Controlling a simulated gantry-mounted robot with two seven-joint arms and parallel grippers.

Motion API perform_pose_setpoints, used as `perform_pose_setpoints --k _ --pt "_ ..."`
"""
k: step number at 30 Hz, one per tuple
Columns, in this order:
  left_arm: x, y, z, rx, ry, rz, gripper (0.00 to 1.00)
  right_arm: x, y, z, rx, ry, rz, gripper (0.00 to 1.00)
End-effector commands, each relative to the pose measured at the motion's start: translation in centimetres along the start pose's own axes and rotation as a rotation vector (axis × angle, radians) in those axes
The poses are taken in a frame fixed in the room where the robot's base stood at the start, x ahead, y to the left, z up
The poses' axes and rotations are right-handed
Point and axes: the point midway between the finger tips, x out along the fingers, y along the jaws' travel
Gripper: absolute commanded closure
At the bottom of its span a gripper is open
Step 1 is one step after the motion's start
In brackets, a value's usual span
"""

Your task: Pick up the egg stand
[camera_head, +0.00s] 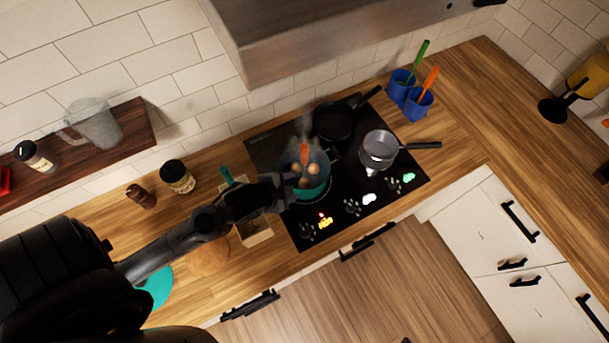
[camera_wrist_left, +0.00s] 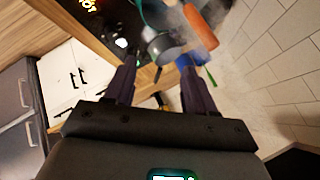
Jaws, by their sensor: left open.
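A teal pot (camera_head: 318,188) with several brown eggs (camera_head: 313,169) in it stands on the lit lower-left part of the cooktop, steaming. An upright orange piece (camera_head: 304,152) rises among the eggs and looks like the egg stand's handle; the rest of the stand is hidden in the pot. My left gripper (camera_head: 290,188) is open at the pot's left rim. In the left wrist view, the orange handle (camera_wrist_left: 198,32) appears just beyond the right fingertip of my left gripper (camera_wrist_left: 156,68). It is not between the fingers, and contact is unclear. My right gripper is out of view.
A grey saucepan (camera_head: 378,148) and a black pan (camera_head: 335,122) share the cooktop (camera_head: 395,185). A wooden box (camera_head: 255,232) lies under my left forearm. Blue cups (camera_head: 416,105) with utensils stand right, jars (camera_head: 177,177) left. A range hood (camera_head: 330,45) overhangs behind.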

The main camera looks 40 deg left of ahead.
Motion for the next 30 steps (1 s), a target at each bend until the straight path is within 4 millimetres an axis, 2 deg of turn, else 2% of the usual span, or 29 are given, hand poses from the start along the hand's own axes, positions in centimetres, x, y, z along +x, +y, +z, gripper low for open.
perform_pose_setpoints --k 1,5,7,10,14,16,18,21,24,30 --pt "1.6 -0.8 0.3 0.099 0.038 -0.041 0.45 1.0 0.0 0.3 0.000 0.001 0.000 0.57" --pt "4.7 -4.2 -0.3 0.446 0.174 -0.188 0.45 2.9 0.0 0.8 -0.001 0.003 0.002 0.57" --pt "6.2 -6.5 -0.7 0.680 0.254 -0.298 0.45 4.1 0.1 1.2 -0.003 0.003 0.005 0.57" --pt "7.4 -9.5 -1.4 1.011 0.354 -0.467 0.45 5.7 0.1 1.6 -0.007 0.003 0.008 0.57" --pt "7.6 -13.2 -1.9 1.418 0.458 -0.709 0.45 7.7 0.2 2.2 -0.011 0.004 0.011 0.57" --pt "7.7 -14.5 -1.6 1.630 0.504 -0.848 0.45 9.2 0.2 2.7 -0.011 0.005 0.012 0.57" --pt "8.7 -14.3 0.1 1.816 0.547 -0.975 0.45 11.5 0.1 3.4 -0.011 0.007 0.012 0.57" --pt "10.7 -12.9 3.3 1.998 0.591 -1.112 0.45 14.6 0.0 4.3 -0.009 0.007 0.011 0.57" --pt "12.1 -11.5 6.3 2.113 0.621 -1.207 0.45 16.9 -0.2 5.1 -0.007 0.003 0.008 0.57" --pt "13.7 -9.8 10.9 2.259 0.660 -1.352 0.45 19.8 -0.3 6.0 -0.005 0.004 0.006 0.57"
